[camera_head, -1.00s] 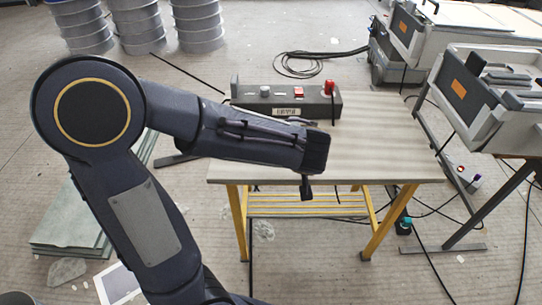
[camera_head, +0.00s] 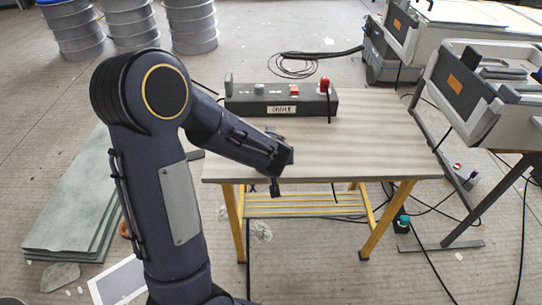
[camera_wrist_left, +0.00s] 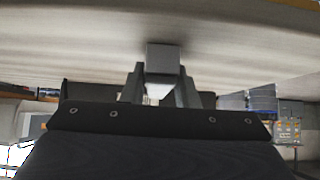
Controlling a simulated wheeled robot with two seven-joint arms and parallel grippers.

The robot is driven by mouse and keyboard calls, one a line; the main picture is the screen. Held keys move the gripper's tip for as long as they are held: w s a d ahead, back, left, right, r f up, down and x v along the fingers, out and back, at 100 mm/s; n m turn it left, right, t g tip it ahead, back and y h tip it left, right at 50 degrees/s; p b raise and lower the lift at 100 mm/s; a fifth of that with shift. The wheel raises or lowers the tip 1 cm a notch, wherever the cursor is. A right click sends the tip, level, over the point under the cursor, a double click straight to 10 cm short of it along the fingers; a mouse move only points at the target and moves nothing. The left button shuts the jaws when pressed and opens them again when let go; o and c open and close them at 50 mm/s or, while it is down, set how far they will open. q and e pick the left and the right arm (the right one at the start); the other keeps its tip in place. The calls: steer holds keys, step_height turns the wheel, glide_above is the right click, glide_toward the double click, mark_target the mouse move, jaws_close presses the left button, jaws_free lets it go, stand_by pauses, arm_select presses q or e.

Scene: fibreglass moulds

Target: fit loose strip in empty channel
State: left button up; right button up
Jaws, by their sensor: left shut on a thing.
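My left arm comes in from the left in the head view. Its gripper (camera_head: 276,190) points down at the table's front left edge. In the left wrist view the gripper (camera_wrist_left: 161,88) is shut on a short grey piece (camera_wrist_left: 164,56), seen nearly end-on. I cannot tell whether it is the loose strip. A white mould (camera_head: 474,122) with dark grey ends and grey parts on top stands on a frame at the right, well away from the gripper. No empty channel can be made out. My right gripper is not in view.
The table (camera_head: 365,150) has a bare, pale top. A grey control box (camera_head: 283,102) with a red switch and red plug lies at its back left. Another white mould (camera_head: 440,30) is at the upper right. Green sheets (camera_head: 75,215) lie stacked on the left floor. Cables cross the floor.

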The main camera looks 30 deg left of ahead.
arm_select(q)
steer(key=shift+f+b, duration=0.15)
steer(key=shift+b, duration=0.2)
steer(key=o, duration=1)
steer(key=shift+o, duration=0.2)
